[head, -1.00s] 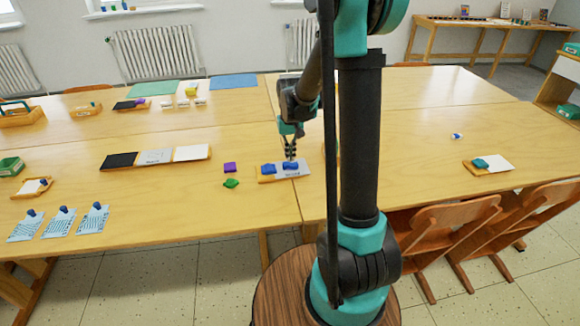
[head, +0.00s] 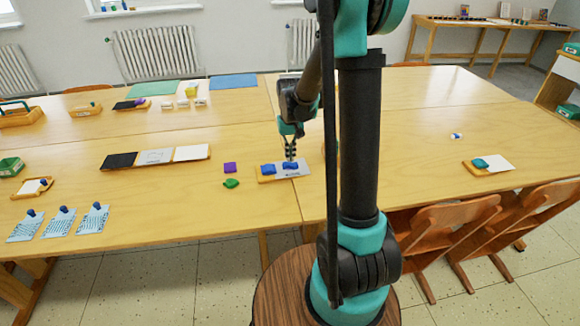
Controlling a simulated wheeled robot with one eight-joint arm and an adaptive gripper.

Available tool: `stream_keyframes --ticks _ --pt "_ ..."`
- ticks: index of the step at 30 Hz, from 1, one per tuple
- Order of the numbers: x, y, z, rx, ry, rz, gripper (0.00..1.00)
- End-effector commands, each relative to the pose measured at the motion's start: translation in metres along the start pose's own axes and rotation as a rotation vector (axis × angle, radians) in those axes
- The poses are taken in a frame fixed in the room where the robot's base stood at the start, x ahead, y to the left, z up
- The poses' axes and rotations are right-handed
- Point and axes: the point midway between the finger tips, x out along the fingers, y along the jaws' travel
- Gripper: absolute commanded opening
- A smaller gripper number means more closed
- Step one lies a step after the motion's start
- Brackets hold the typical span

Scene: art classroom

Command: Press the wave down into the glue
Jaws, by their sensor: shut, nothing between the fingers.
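A small wooden tray (head: 262,178) with a pale grey sheet (head: 298,172) lies near the front edge of the table. Two blue wave-like pieces lie on it, a left blue piece (head: 268,169) and a right blue piece (head: 290,166). My gripper (head: 291,158) points down with its fingers shut, right over the right blue piece. At this size I cannot tell whether the fingertips touch it. Any glue under the pieces is not visible.
A purple piece (head: 230,167) and a green piece (head: 231,183) lie just left of the tray. A long tray with black, grey and white panels (head: 156,157) is further left. The table right of my arm is mostly clear.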

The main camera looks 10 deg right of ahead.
Motion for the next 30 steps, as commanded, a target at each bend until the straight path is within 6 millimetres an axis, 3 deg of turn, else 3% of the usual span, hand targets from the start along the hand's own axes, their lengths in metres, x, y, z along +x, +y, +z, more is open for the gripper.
stream_keyframes --ticks 30 --pt "0.0095 0.0000 -0.0003 0.000 0.000 0.000 0.00"
